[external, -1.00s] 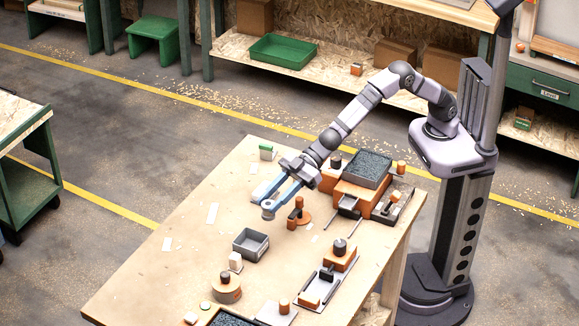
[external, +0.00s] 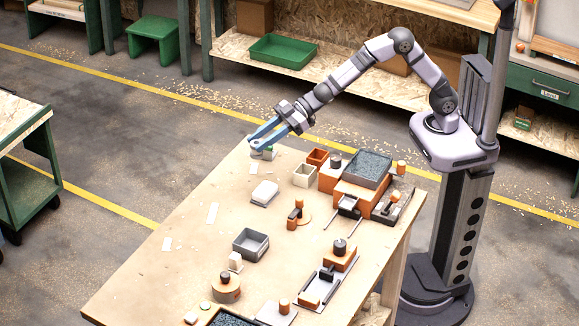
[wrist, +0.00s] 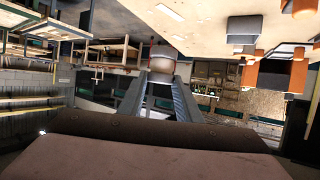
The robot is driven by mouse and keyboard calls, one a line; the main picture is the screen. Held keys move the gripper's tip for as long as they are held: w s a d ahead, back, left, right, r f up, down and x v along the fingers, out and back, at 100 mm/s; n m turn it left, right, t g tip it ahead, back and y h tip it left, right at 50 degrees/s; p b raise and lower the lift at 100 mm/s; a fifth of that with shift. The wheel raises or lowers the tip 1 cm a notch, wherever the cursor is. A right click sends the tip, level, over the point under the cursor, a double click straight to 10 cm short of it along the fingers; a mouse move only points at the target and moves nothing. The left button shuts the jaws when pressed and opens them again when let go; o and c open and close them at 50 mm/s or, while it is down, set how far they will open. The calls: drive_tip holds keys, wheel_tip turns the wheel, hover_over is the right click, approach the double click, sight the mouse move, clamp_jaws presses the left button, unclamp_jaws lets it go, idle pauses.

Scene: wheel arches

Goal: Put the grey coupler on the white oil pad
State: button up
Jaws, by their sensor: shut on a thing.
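My gripper (external: 256,142), with blue fingers, is raised over the far left corner of the table. It is shut on the grey coupler (wrist: 162,65), a small rounded piece between the fingertips in the wrist view. In the external view the coupler is hard to make out at the fingertips. A white slab-like block (external: 265,191), which looks like the white oil pad, lies on the table below and slightly right of my gripper. My gripper is clear of it.
A cream box (external: 304,176) and an orange box (external: 317,158) stand near an orange stand with a dark tray (external: 367,168). An orange post (external: 298,214) and a grey bin (external: 251,243) are nearer. The table's left side is mostly clear, with flat white strips (external: 212,213).

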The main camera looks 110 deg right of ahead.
drive_tip(key=s+a+f+n+y, duration=0.1)
drive_tip(key=s+a+f, duration=0.1)
hover_over(269, 186)
drive_tip(key=shift+w+f, duration=0.1)
drive_tip(key=shift+f, duration=4.35)
drive_tip(key=shift+b, duration=0.3)
drive_tip(key=shift+f, duration=0.2)
drive_tip(key=o, duration=1)
drive_tip(key=shift+r, duration=0.15)
